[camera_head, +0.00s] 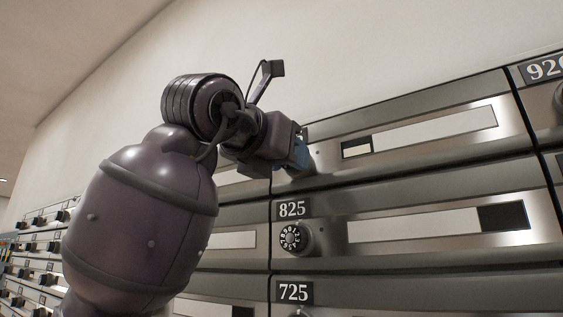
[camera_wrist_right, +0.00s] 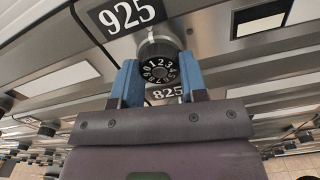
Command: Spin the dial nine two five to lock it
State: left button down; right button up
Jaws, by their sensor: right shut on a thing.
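In the wrist view, a round black dial (camera_wrist_right: 158,70) with white digits around its face sits under the plate (camera_wrist_right: 126,14) that reads 925. The two blue fingers of my right gripper (camera_wrist_right: 159,79) are on either side of the dial and shut on it. In the head view, my right gripper (camera_head: 299,155) reaches the left end of the mailbox door (camera_head: 410,108) above 825. The gripper and wrist hide the dial there. The digit that the dial points to is too small to tell. My left gripper is not in view.
Below is the 825 door with its own dial (camera_head: 293,238) and number plate (camera_head: 292,208), then a 725 plate (camera_head: 293,292). Another mailbox column (camera_head: 550,75) stands at right. Bare wall (camera_head: 400,40) is above. More boxes with knobs run off at lower left.

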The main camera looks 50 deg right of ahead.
jog(key=shift+w+f+m, duration=0.1)
jog(key=shift+f+m, duration=0.05)
jog(key=shift+m, duration=0.45)
jog(key=o, duration=0.9)
jog(key=shift+a, duration=0.15)
jog(key=a, duration=0.3)
jog(key=a+b, duration=0.1)
jog(key=a, duration=0.3)
jog(key=s+a, duration=0.1)
jog(key=a, duration=0.2)
jog(key=shift+a, duration=0.25)
